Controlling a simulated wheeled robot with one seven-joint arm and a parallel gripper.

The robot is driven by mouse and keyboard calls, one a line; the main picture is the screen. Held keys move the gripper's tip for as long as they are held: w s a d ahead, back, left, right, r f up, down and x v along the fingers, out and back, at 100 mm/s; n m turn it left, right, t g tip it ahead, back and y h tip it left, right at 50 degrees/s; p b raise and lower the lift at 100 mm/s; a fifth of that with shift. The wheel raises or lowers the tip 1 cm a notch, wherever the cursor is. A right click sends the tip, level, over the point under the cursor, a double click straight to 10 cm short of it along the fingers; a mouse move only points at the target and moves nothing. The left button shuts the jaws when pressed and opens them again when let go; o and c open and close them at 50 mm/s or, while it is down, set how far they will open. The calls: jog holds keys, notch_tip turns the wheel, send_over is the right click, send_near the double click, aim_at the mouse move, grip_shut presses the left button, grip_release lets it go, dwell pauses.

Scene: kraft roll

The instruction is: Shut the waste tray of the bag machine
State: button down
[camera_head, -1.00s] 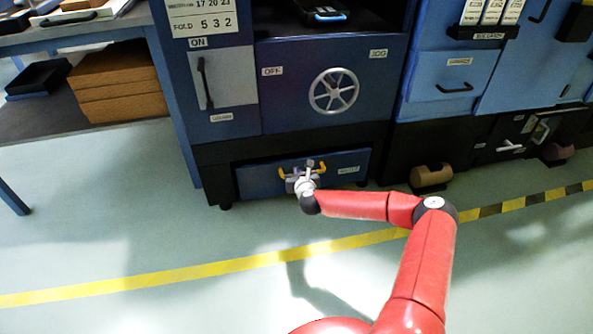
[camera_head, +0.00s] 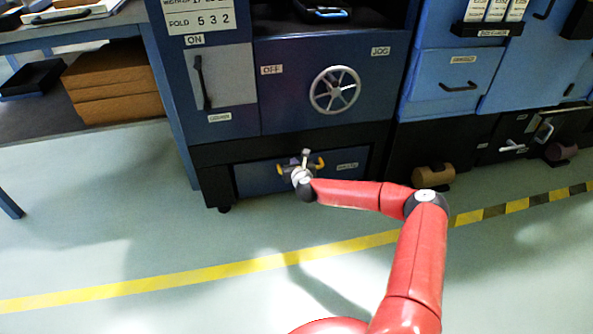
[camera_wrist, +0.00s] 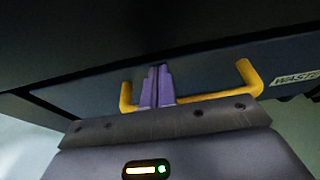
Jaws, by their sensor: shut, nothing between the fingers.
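The waste tray (camera_head: 258,180) is the low blue drawer front at the foot of the bag machine (camera_head: 290,95). In the head view its front sits within the black base frame, about level with it. It has a yellow handle (camera_head: 319,163), which also shows in the wrist view (camera_wrist: 248,80), beside a label reading "WASTE" (camera_wrist: 296,77). My gripper (camera_head: 306,160) is at the tray front by the handle. In the wrist view its purple fingers (camera_wrist: 157,85) are shut with nothing between them, their tips against or very near the tray front, above the handle bar. Exact contact is hard to tell.
A handwheel (camera_head: 335,90) and a grey door (camera_head: 222,78) are above the tray. A brown roll (camera_head: 433,176) lies on the floor to the right. A bench with brown stacks (camera_head: 115,85) stands at left. The floor in front, with a yellow line (camera_head: 230,268), is clear.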

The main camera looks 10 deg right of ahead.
jog(key=shift+w+r, duration=0.25)
jog(key=shift+r, duration=0.05)
jog(key=f+v, duration=0.1)
jog(key=v, duration=0.7)
jog(key=s+a+r+n+g+y+p, duration=0.2)
jog(key=s+a+r+n+g+y, duration=0.15)
jog(key=a+n, duration=0.45)
jog(key=s+a+r+n+g+y+p, duration=0.1)
jog(key=s+a+r+n+g+y, duration=0.3)
jog(key=n, duration=0.8)
jog(key=s+d+r+n+h+p, duration=0.1)
jog(key=s+d+r+n+h, duration=0.2)
jog(key=s+r, duration=0.35)
jog(key=s+d+r+n+h+p, duration=0.1)
jog(key=s+r+n+h, duration=0.1)
jog(key=s+r+n, duration=0.5)
jog(key=s+d+r+n+h, duration=0.1)
jog(key=s+d+r+h, duration=0.2)
jog(key=s+r, duration=0.35)
jog(key=s+d+r+n+p, duration=0.1)
jog(key=s+r+n, duration=0.1)
jog(key=s+r, duration=0.3)
jog(key=s+d+r+n+g, duration=0.1)
jog(key=s+r+n, duration=0.2)
jog(key=s, duration=0.8)
jog(key=shift+r+p, duration=0.35)
jog(key=shift+r, duration=0.5)
